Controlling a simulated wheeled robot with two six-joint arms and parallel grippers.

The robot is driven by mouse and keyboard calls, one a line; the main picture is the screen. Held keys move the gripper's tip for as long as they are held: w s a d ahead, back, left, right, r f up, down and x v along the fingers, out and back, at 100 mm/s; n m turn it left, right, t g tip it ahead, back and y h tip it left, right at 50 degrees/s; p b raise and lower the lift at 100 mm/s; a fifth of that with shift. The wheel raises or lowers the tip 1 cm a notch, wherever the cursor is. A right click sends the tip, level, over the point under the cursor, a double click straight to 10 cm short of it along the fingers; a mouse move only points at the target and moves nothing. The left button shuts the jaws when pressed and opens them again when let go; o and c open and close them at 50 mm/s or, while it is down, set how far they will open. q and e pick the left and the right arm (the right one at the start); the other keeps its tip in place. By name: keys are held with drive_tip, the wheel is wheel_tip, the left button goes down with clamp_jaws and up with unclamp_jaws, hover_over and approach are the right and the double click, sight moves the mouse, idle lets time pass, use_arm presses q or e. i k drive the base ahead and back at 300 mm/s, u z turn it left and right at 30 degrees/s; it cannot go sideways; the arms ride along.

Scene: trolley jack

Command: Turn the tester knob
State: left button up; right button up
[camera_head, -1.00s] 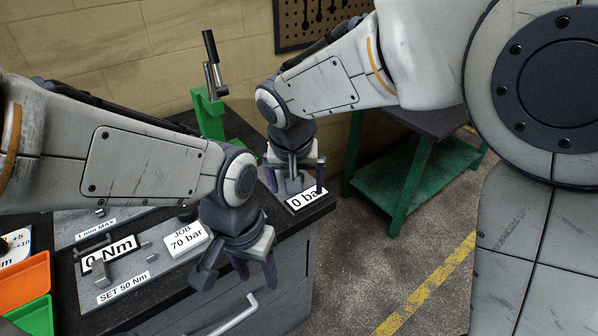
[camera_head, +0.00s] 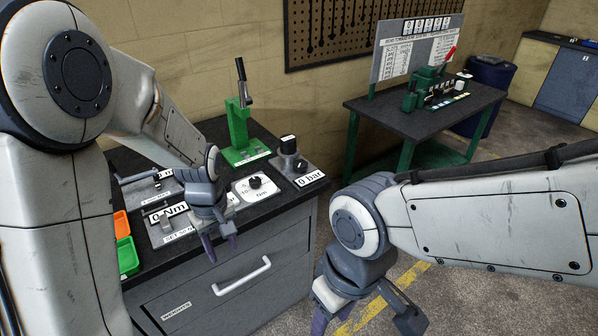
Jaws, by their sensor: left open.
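A small grey unit with a black-topped knob (camera_head: 288,145) and a "0 bar" label (camera_head: 309,178) stands at the bench's right end. I cannot tell which is the tester knob. My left gripper (camera_head: 220,243) is open and empty, pointing down at the bench's front edge, left of both knobs and apart from them. It partly covers the grey "0 Nm" unit (camera_head: 160,236). My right gripper (camera_head: 365,322) is spread open and empty above the floor, right of the bench.
A green stand with an upright lever (camera_head: 238,130) is at the bench's back. Orange and green bins (camera_head: 127,256) sit at left. Drawers with a handle (camera_head: 242,276) face me. A green-framed table (camera_head: 420,122) stands at back right, with floor between.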

sight(300, 166)
drive_tip(key=z, duration=0.75)
drive_tip(key=i, duration=1.7)
drive_tip(key=u, duration=0.8)
